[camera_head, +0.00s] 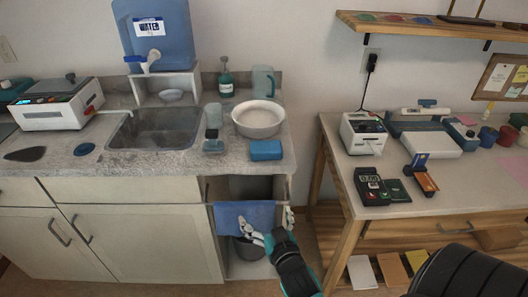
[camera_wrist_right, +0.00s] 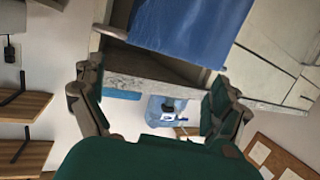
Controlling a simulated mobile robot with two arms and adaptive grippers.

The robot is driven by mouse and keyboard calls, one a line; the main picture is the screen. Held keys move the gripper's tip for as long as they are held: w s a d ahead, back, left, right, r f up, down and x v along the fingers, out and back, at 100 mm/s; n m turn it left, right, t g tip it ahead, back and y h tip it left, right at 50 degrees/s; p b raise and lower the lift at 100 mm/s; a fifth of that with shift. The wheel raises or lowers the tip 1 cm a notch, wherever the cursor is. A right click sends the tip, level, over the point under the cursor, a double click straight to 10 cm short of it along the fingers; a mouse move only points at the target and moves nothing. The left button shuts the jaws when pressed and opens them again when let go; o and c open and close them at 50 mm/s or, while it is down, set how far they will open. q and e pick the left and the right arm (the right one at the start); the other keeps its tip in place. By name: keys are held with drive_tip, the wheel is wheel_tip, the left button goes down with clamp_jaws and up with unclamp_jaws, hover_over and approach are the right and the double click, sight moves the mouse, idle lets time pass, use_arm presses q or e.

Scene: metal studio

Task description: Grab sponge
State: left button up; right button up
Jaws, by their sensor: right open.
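The blue sponge (camera_head: 265,150) lies flat at the front edge of the stone counter (camera_head: 190,162), in front of a white bowl. In the right wrist view, a small blue patch past the counter edge looks like the sponge (camera_wrist_right: 122,94), partly hidden. My right gripper (camera_head: 270,226) is open and empty. It is below the counter top, in front of the open cabinet bay and beside a hanging blue cloth (camera_head: 243,216), clearly apart from the sponge. The open fingers also show in the right wrist view (camera_wrist_right: 155,88). My left gripper is not in view.
The sink (camera_head: 155,128) is to the left. A wooden table (camera_head: 400,205) with devices stands right, past a gap.

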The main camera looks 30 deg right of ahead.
drive_tip(key=m+t+h, duration=0.1)
drive_tip(key=t+h, duration=0.1)
approach(269, 153)
drive_tip(key=p+x, duration=0.1)
drive_tip(key=x, duration=0.4)
drive_tip(key=shift+w+p, duration=0.35)
drive_tip(key=shift+p, duration=0.05)
drive_tip(key=shift+w+d+f, duration=0.15)
drive_tip(key=shift+w, duration=0.4)
drive_tip(key=p+x, duration=0.1)
drive_tip(key=x, duration=0.4)
drive_tip(key=shift+w+d, duration=0.1)
drive_tip(key=shift+d, duration=0.05)
drive_tip(key=shift+c, duration=0.9)
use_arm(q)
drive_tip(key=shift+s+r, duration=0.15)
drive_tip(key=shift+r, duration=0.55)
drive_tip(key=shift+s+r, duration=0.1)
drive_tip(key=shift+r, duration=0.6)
use_arm(e)
drive_tip(key=c, duration=0.4)
